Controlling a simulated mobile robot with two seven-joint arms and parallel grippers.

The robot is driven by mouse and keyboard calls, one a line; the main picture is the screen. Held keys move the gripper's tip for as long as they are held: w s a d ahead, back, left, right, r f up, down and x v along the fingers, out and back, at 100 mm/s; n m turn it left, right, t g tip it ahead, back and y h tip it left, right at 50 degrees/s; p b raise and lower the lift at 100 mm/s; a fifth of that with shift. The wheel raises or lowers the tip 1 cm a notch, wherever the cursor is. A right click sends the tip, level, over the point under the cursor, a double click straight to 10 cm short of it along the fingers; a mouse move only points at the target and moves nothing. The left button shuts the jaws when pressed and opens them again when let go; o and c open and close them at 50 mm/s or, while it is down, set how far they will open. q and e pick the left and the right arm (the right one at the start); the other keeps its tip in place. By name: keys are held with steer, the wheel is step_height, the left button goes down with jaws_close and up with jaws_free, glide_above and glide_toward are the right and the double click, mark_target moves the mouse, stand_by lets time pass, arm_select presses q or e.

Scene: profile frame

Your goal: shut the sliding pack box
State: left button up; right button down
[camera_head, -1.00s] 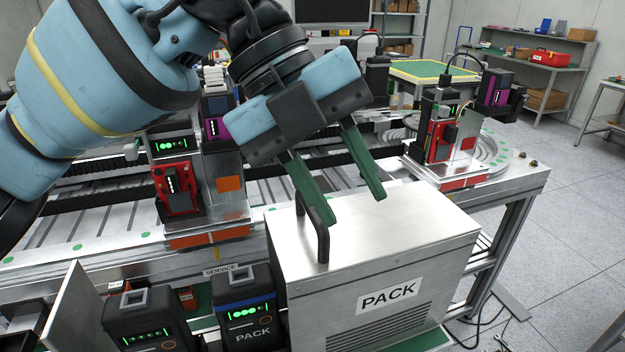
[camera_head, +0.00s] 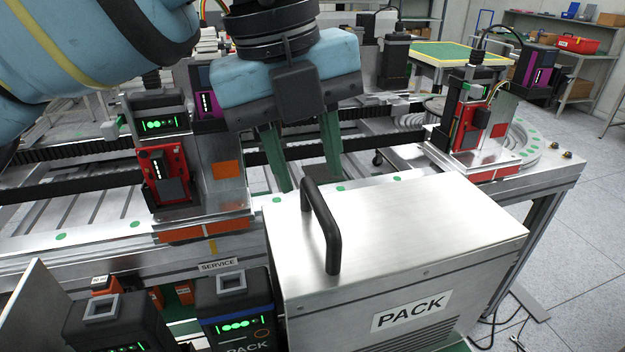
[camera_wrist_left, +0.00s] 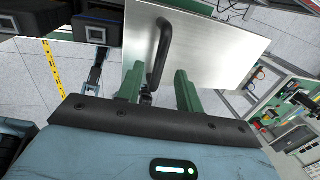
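The pack box (camera_head: 410,225) is a silver metal box with a PACK label on its front and a black bar handle (camera_head: 328,228) on the left part of its top. My left gripper (camera_head: 303,175) is open, with its two green fingers apart and pointing down behind the handle. In the left wrist view the fingers (camera_wrist_left: 158,88) point toward the box top (camera_wrist_left: 205,45), with the handle (camera_wrist_left: 160,52) ahead between their lines. I see no contact with the handle. The fingertips are partly hidden by the box in the head view.
Two black battery-like packs (camera_head: 115,325) with green lights stand left of the box, one (camera_head: 237,312) close beside it under a SERVICE label. A metal panel (camera_head: 38,305) stands at the far left. A machine rail with red modules (camera_head: 165,178) runs behind the box.

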mark_target(316, 196)
arm_select(q)
steer(key=shift+w+d+f, duration=0.1)
steer(key=shift+d+f, duration=0.05)
steer(key=shift+f, duration=0.6)
steer(key=shift+d+f, duration=0.15)
steer(key=shift+f, duration=0.6)
jaws_close()
